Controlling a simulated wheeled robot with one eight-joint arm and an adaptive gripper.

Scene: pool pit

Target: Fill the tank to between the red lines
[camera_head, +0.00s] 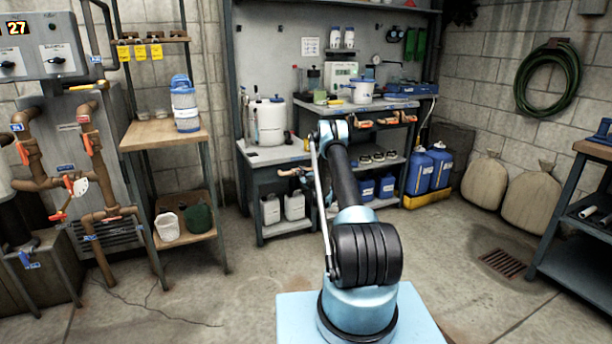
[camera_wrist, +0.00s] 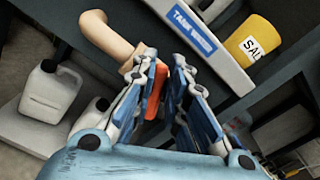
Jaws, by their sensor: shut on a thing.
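The white tank (camera_head: 268,122) stands upright on the left bench in the head view. Its level and any red lines are too small to make out. In the wrist view a tan tap or pipe (camera_wrist: 108,36) sticks out under the bench edge, beside a blue label (camera_wrist: 194,27) that starts with "TANK". My gripper (camera_wrist: 166,66) has its blue fingers around an orange handle (camera_wrist: 157,92) by this tap, and the fingers partly hide it. In the head view my gripper (camera_head: 292,172) is small beside the bench front, partly behind my arm.
White jugs (camera_head: 270,209) stand on the shelf below; one shows in the wrist view (camera_wrist: 48,92). A yellow container (camera_wrist: 252,40) marked "SAL" sits on the bench. Brown pipes (camera_head: 85,150) with orange handles are at left. Floor in front is clear.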

